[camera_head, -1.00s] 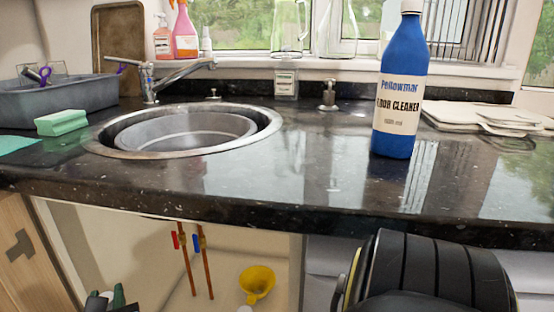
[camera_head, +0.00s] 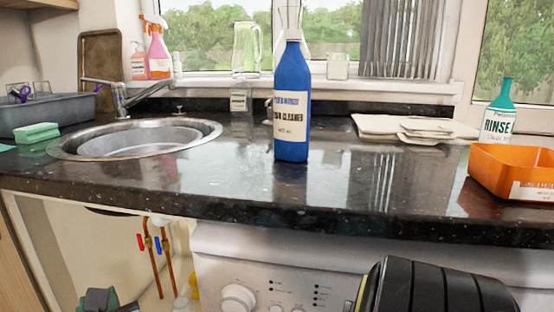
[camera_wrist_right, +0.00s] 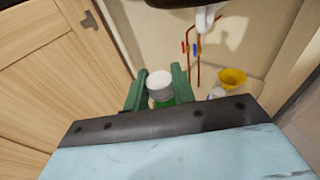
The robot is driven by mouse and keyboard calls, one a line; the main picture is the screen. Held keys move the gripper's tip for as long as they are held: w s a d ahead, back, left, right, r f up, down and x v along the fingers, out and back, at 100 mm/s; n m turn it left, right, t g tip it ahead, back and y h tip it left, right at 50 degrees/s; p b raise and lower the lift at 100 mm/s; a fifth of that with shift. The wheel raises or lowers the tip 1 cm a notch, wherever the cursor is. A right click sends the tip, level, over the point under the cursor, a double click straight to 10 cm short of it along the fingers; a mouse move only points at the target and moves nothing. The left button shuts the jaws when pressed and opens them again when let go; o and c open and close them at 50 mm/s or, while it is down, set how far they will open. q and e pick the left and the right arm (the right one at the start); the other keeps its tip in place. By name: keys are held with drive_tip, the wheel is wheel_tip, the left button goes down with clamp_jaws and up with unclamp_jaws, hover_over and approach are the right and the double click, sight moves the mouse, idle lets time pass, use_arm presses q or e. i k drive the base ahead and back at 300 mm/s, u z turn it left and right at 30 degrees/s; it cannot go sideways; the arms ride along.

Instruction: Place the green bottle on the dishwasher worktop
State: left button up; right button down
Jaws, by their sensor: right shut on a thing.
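In the right wrist view, my right gripper (camera_wrist_right: 158,92) has green fingers shut around a green bottle (camera_wrist_right: 170,102) with a white cap. Only the bottle's cap and a little of its upper body show; the rest is hidden behind the gripper. It is held in front of the open cupboard under the sink, below worktop height. In the head view, the dark speckled worktop (camera_head: 350,195) runs over a white dishwasher front (camera_head: 225,265) with a knob. My left gripper is not in view.
A blue cleaner bottle (camera_head: 292,110) stands upright on the worktop. An orange tray (camera_head: 490,175) and a teal rinse bottle (camera_head: 499,112) are at right, papers (camera_head: 410,128) behind. The sink (camera_head: 140,142) is left. Bare worktop lies between the blue bottle and tray.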

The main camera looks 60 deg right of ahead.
sight(377, 164)
drive_tip(key=k, duration=1.05)
drive_tip(key=u, duration=1.05)
drive_tip(key=i, duration=1.1)
drive_tip(key=z, duration=3.05)
